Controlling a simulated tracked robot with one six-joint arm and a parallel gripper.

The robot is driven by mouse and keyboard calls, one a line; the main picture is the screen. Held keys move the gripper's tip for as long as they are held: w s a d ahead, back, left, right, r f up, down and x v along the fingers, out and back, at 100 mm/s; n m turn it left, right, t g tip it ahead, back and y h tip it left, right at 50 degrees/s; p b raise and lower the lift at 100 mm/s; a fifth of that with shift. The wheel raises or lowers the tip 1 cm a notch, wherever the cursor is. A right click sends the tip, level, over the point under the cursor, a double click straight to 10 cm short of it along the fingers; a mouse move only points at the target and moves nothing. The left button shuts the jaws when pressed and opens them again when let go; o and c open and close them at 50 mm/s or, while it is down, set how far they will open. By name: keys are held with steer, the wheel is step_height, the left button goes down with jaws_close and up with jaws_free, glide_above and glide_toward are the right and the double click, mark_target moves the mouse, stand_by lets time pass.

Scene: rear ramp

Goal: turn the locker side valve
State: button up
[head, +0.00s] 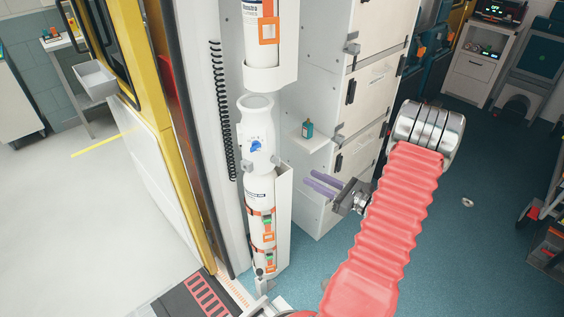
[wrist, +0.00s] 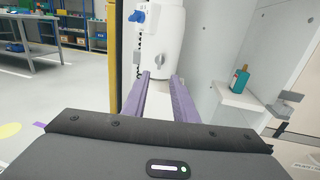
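A white cylinder unit (head: 258,118) stands upright in a wall rack beside the lockers. A blue knob (head: 257,144) is on its front, and it shows at upper left in the wrist view (wrist: 138,16). Small grey fittings stick out on both sides, the locker-side one (head: 275,160) facing my gripper; I cannot tell which part is the valve. My gripper (head: 318,182) is open, its two purple fingers apart with nothing between them. It is right of the cylinder and slightly lower, pointing at it. In the wrist view the fingers (wrist: 160,78) reach toward the cylinder's lower body, apart from it.
White lockers (head: 359,95) with dark handles stand behind my gripper. A teal bottle (head: 307,129) sits on a small white shelf (wrist: 250,107) close to the right. A lower white cylinder (head: 260,193) with orange straps stands below the unit.

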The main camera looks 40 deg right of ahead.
mark_target(279, 163)
steer(key=shift+w, duration=0.1)
steer(key=w+a, duration=0.3)
steer(key=w, duration=1)
steer(key=shift+w, duration=0.2)
steer(key=shift+c, duration=0.5)
jaws_close()
steer(key=shift+n, duration=2.3)
steer(key=shift+a, duration=0.1)
